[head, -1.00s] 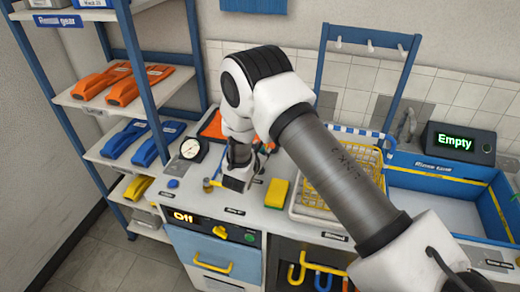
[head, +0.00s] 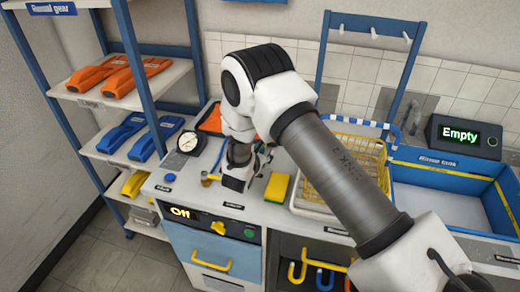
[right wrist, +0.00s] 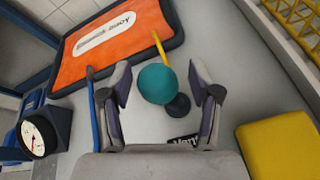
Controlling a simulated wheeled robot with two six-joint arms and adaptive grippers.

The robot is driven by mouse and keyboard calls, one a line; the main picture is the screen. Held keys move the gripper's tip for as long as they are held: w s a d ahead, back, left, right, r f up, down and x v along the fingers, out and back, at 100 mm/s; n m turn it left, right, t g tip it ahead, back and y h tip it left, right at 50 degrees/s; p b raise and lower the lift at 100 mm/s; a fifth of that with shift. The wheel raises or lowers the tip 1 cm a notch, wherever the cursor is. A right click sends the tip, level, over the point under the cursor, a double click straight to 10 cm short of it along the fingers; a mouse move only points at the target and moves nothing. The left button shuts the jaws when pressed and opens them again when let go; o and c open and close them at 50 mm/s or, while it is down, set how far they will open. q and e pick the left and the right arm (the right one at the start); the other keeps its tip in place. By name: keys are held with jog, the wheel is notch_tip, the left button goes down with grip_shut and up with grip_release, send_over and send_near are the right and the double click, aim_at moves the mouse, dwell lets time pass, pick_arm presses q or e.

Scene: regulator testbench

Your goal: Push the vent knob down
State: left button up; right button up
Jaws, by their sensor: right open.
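My right gripper (head: 236,183) points down over the bench top, left of a yellow-and-green sponge. In the right wrist view its two fingers (right wrist: 162,78) are apart. A round teal knob (right wrist: 157,84) shows between them, with a dark round base (right wrist: 179,106) below it. I cannot tell whether a finger touches the knob. A black label (right wrist: 184,140) in front of the base is partly hidden, so I cannot be sure that this is the vent knob. In the head view the gripper and arm hide the knob. My left gripper is not in view.
A dial gauge (head: 188,142) and a brass fitting (head: 208,179) stand left of the gripper. The sponge (head: 277,187) and a yellow wire basket (head: 345,165) are to the right. An orange mat (right wrist: 115,40) lies behind. A display (head: 465,137) reads "Empty"; another (head: 180,212) reads "Off".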

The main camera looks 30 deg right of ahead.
jog(key=v, duration=1.1)
jog(key=shift+s+a, duration=0.25)
jog(key=shift+a, duration=0.05)
jog(key=shift+r, duration=0.1)
jog(key=shift+a, duration=0.1)
